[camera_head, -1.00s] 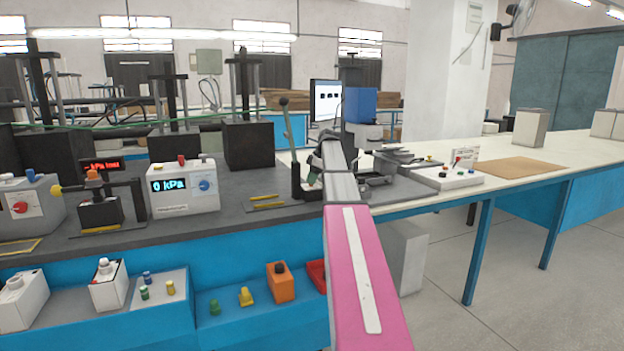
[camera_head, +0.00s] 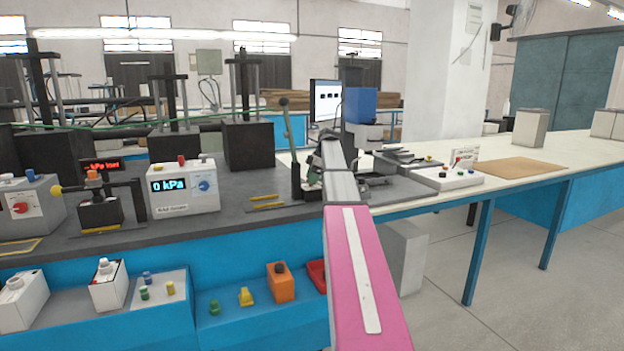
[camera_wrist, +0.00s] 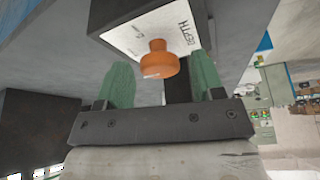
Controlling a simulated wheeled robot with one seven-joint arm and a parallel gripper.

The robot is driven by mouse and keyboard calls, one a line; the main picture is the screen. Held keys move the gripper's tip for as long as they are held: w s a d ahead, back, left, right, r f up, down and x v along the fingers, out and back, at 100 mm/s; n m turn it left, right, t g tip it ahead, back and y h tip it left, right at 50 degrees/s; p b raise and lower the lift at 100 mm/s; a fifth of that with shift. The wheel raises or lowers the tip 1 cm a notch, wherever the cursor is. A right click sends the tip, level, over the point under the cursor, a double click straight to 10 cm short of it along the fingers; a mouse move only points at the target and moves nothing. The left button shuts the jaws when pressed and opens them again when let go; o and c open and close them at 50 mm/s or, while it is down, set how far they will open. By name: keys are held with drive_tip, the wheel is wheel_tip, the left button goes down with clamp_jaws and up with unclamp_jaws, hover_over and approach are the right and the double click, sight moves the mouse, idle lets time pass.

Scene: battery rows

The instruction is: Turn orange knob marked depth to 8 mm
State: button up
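The orange knob (camera_wrist: 156,62) sticks out from a white label plate marked DEPTH (camera_wrist: 125,38) on a dark block, seen in the wrist view. The plate appears rotated, and the knob's setting cannot be read. My gripper (camera_wrist: 161,61) is open, with one green finger on each side of the knob. Gaps show between the knob and both fingers, so it is not clamped. In the head view my pink and grey arm reaches over the bench and hides most of the gripper and the knob.
On the dark bench (camera_head: 245,215) a white box with a 0 kPa display (camera_head: 183,200) stands left of my arm. An upright lever (camera_head: 290,135) stands close by my gripper. A white control box (camera_head: 447,179) and a brown mat (camera_head: 518,167) lie to the right.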

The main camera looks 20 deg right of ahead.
drive_tip(key=w+v, duration=0.1)
drive_tip(key=v, duration=0.9)
drive_tip(key=shift+s+d+r, duration=0.25)
drive_tip(key=shift+s+r, duration=0.1)
drive_tip(key=shift+s, duration=0.15)
